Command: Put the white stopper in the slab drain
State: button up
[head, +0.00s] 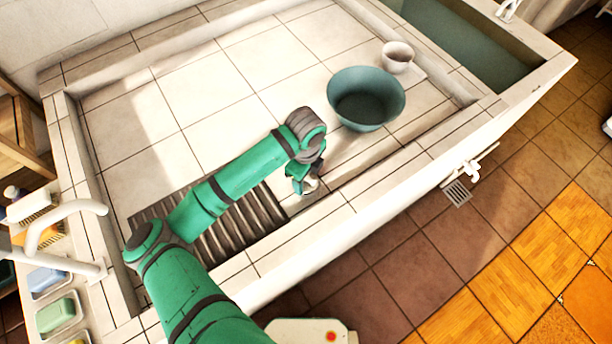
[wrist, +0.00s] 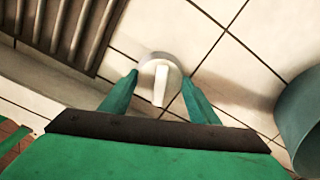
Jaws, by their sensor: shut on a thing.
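The white stopper (wrist: 160,84) is between the two fingers of my gripper (wrist: 160,88) in the wrist view, its narrow white handle pointing toward the palm. A pale grey round rim (wrist: 147,62) shows around its far end; I cannot tell whether this is the stopper's own disc or the slab drain. In the head view my gripper (head: 304,186) is low over the tiled slab, near its front edge, with the white stopper (head: 312,184) partly hidden by it. I cannot tell whether the stopper touches the slab. No drain hole shows clearly.
A teal basin (head: 367,97) stands on the slab to the right of my gripper, with a small white bowl (head: 397,57) behind it. A dark ribbed rack (head: 243,228) lies to the left. The raised tiled rim (head: 380,185) runs along the front. The slab's back is clear.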

jog(key=shift+f, duration=0.95)
jog(key=shift+r, duration=0.85)
jog(key=shift+f, duration=0.8)
dwell(1.0)
jog(key=o, duration=0.9)
jog(key=shift+c, duration=0.2)
jog(key=shift+r, duration=5.5)
jog(key=shift+s, duration=0.1)
